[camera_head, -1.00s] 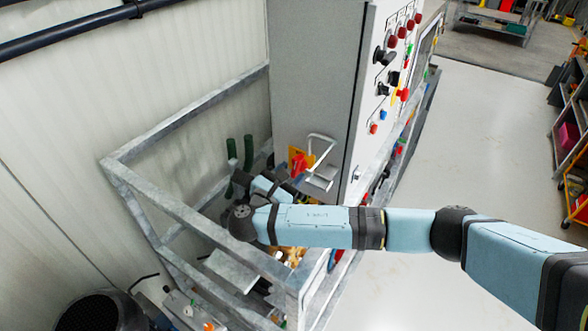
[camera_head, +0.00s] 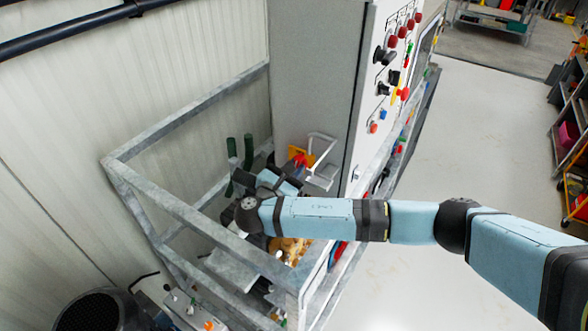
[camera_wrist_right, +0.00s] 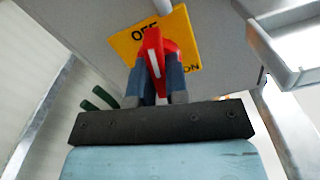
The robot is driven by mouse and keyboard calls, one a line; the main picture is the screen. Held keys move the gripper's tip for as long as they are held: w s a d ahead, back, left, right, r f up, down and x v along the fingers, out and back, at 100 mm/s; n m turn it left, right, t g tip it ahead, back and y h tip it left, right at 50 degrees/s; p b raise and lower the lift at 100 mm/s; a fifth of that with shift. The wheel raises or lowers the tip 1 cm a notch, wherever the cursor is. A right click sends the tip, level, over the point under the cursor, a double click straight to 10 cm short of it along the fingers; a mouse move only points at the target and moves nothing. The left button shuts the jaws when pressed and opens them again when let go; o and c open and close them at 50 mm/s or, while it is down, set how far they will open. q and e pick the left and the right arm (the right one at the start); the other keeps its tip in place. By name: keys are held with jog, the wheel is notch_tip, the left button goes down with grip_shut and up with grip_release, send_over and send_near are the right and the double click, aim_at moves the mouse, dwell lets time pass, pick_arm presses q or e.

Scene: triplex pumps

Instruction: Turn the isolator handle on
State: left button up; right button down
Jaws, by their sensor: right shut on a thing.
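The isolator is a yellow plate (camera_wrist_right: 187,28) on the grey cabinet with a red handle (camera_wrist_right: 155,52) that has a pale stripe. In the right wrist view the plate looks tilted; "OFF" shows beside the handle's upper end and "ON" at the lower right. The handle points up, slightly left, in that view. My right gripper (camera_wrist_right: 160,80) is shut on the handle, a finger on each side. In the head view the plate (camera_head: 303,155) shows just beyond my right gripper (camera_head: 297,175). My left gripper is in neither current view.
A galvanised frame (camera_head: 180,207) surrounds the working area, with its rail below my right forearm. A pale bracket (camera_head: 322,178) stands right of the isolator. Green handles (camera_head: 248,152) rise at left. The cabinet front (camera_head: 375,95) carries several buttons. Open floor lies right.

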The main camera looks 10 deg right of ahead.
jog(key=shift+m, duration=0.3)
jog(key=m+b, duration=0.1)
jog(key=m, duration=0.2)
jog(key=shift+f, duration=0.2)
pick_arm(q)
notch_tip(320, 180, down, 9)
jog(key=d+b, duration=0.1)
jog(key=b, duration=0.8)
jog(key=shift+w+m+h, duration=0.15)
jog(key=shift+m+h, duration=0.15)
jog(key=shift+m, duration=0.1)
pick_arm(e)
jog(key=shift+w+a+r+m, duration=0.1)
jog(key=shift+r+m, duration=0.05)
jog(key=shift+m, duration=2.8)
jog(key=shift+a+r+m, duration=0.1)
jog(key=shift+r+m, duration=0.05)
jog(key=shift+m, duration=2.8)
jog(key=c, duration=1.1)
grip_release()
jog(key=shift+r, duration=0.1)
